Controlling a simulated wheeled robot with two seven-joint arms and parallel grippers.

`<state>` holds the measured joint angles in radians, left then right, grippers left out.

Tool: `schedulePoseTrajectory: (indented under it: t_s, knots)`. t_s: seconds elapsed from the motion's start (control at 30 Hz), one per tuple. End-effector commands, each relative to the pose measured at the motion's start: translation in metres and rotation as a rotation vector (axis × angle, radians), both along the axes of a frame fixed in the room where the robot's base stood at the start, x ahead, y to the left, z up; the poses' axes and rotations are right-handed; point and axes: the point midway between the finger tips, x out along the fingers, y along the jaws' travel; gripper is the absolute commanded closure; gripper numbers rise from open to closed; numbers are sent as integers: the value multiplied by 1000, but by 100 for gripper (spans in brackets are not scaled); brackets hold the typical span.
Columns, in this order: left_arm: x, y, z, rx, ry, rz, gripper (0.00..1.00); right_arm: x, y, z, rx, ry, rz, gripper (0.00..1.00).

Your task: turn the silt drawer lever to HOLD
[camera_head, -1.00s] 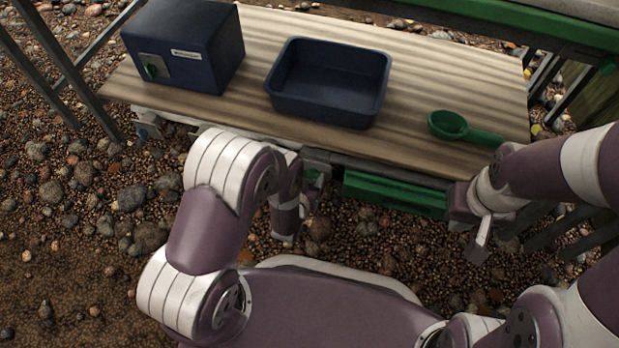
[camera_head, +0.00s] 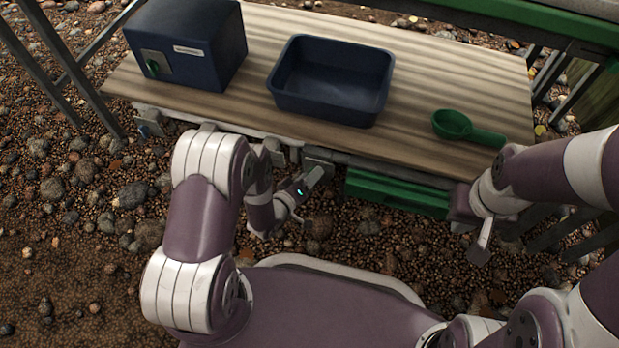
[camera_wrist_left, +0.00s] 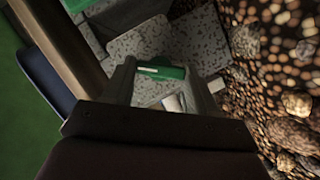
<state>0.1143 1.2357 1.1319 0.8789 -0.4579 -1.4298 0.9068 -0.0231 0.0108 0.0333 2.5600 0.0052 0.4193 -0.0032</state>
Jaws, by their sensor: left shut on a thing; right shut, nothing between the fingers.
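My left gripper (camera_head: 314,176) is at the front edge of the bench, just left of the green drawer front (camera_head: 395,194). In the left wrist view its fingers (camera_wrist_left: 162,88) are closed on a green lever (camera_wrist_left: 160,72), in front of a grey speckled plate (camera_wrist_left: 143,42). In the head view the gripper hides the lever. I cannot read any HOLD marking. My right gripper (camera_head: 482,240) is shut and empty, below the bench's front right edge.
On the wooden bench (camera_head: 430,90) stand a dark blue box (camera_head: 205,50) with a green knob, an empty blue tray (camera_head: 330,110) and a green scoop (camera_head: 453,124). Metal legs stand at the left. Gravel lies below.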

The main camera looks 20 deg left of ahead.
Motion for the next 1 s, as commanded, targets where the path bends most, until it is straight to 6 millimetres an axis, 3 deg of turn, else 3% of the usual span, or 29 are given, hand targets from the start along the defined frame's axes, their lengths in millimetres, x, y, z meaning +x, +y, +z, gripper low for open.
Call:
schedulePoseTrajectory:
  t_s: [0.5, 1.0]
  knots:
    - [0, 2, -8, -448, 17, 1, 73, 0, 0, -27, 0, 0, 0, 100]
    - [0, 3, -8, -655, 24, 2, 73, 0, 0, -38, 0, 0, 0, 100]
